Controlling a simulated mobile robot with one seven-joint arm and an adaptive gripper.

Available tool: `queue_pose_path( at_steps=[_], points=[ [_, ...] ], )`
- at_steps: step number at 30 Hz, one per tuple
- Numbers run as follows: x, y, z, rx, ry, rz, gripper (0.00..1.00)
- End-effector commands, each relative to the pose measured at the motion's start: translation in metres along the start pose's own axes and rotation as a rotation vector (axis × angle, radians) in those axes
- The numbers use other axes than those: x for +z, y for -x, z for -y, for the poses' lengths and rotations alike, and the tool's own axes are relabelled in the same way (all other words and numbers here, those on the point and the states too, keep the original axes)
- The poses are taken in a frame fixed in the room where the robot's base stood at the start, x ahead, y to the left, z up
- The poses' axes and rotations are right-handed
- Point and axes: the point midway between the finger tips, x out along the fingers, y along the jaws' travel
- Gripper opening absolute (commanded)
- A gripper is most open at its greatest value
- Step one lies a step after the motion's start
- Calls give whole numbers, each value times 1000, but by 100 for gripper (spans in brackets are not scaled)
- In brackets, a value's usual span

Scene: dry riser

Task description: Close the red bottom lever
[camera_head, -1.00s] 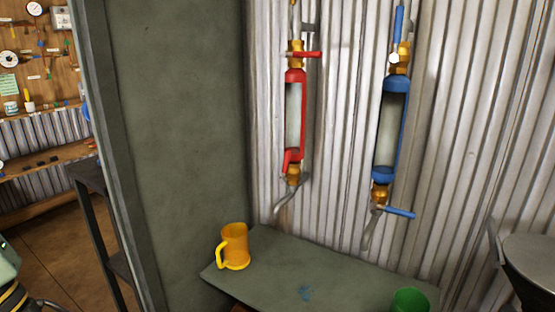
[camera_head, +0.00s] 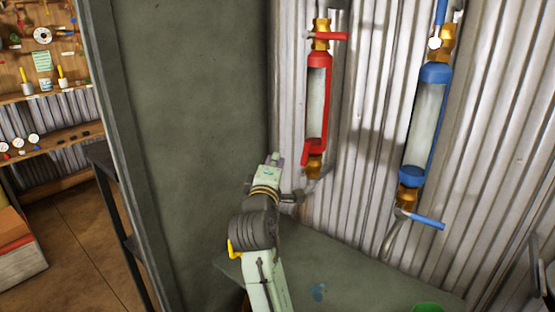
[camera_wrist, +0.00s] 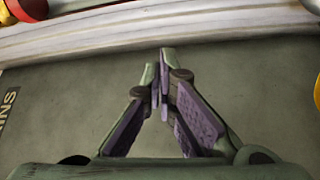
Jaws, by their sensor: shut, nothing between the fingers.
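The red riser (camera_head: 317,105) is a red-framed tube on the corrugated wall in the head view. Its red bottom lever (camera_head: 315,148) stands upright along the lower end, above the brass valve (camera_head: 314,168). Its upper red lever (camera_head: 335,36) points sideways to the right. My gripper (camera_head: 275,158) is to the left of the bottom lever and appears apart from it. In the wrist view, my gripper's fingers (camera_wrist: 162,75) meet at the tips with nothing between them. I cannot clearly make out the bottom lever in the wrist view.
A blue riser (camera_head: 427,130) with a sideways blue lever (camera_head: 427,221) hangs to the right. A grey shelf (camera_head: 365,280) lies below. A yellow mug (camera_head: 233,248) is mostly hidden behind my arm; a green mug (camera_head: 428,308) is cut off at the bottom. A dark green panel (camera_head: 175,130) stands left.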

Motion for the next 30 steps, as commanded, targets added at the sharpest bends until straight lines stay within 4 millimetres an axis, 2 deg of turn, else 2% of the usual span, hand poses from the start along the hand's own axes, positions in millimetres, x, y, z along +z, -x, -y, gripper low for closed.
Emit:
queue_pose_path(
  at_steps=[6, 11, 13, 18, 30],
  points=[
    [-1, -49, -3, -1, 0, 0, 0],
    [2, -78, -2, -1, -2, 0, 0],
    [16, -70, -2, 1, -5, 1, 0],
    [32, -64, -1, 0, -4, -2, 0],
    [36, -62, 0, 1, -4, -3, 0]
  ],
)
